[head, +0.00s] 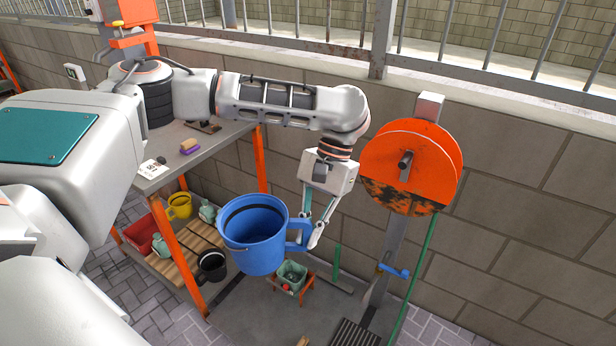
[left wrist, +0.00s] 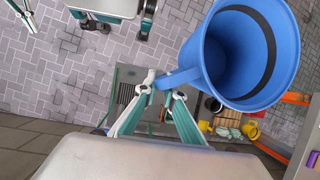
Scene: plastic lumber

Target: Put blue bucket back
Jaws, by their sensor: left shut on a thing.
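The blue bucket (head: 252,238) hangs in the air in front of the bench, mouth up and slightly tilted. My left gripper (head: 313,232) is shut on the handle at the bucket's right side. In the left wrist view the fingers (left wrist: 165,86) meet at the handle, and the open, empty-looking bucket (left wrist: 278,75) fills the upper right. A white and teal piece like part of my right gripper (left wrist: 24,14) shows at the upper left corner of the left wrist view; its jaws cannot be made out.
A grey bench (head: 218,141) with orange legs stands behind. Its slatted lower shelf (head: 163,268) holds a yellow bucket (head: 180,206), a black bucket (head: 212,266), bottles and a red crate (head: 140,238). An orange reel (head: 412,160) on a post stands right. A small orange stand (head: 291,281) is below.

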